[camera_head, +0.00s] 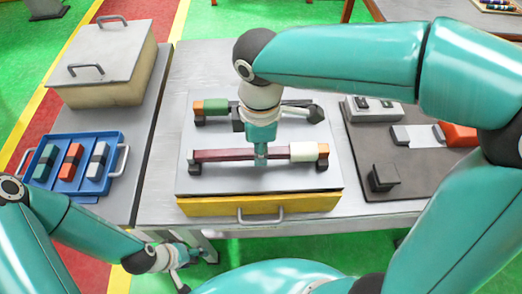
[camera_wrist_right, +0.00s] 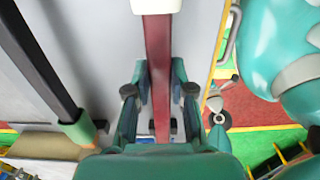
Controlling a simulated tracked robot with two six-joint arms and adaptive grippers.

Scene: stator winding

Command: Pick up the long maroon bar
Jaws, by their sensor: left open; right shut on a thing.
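The long maroon bar (camera_head: 225,155) lies left to right above the grey top plate (camera_head: 240,182), with a white block (camera_head: 303,151) on its right part. Its ends are over black supports (camera_head: 195,169); I cannot tell whether it still touches them. My right gripper (camera_head: 260,156) points down, shut on the bar right of its middle. In the right wrist view, the fingers (camera_wrist_right: 159,90) are on both sides of the maroon bar (camera_wrist_right: 158,60). My left gripper (camera_head: 190,258) is open and empty, low in front of the table, away from the bar.
A second bar with a green block (camera_head: 215,106) rests behind, partly hidden by my right arm. A yellow drawer (camera_head: 215,206) is under the plate. A blue tray (camera_head: 122,150) with several blocks and a lidded box (camera_head: 110,60) stand left. A dark mat (camera_head: 410,180) with parts lies right.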

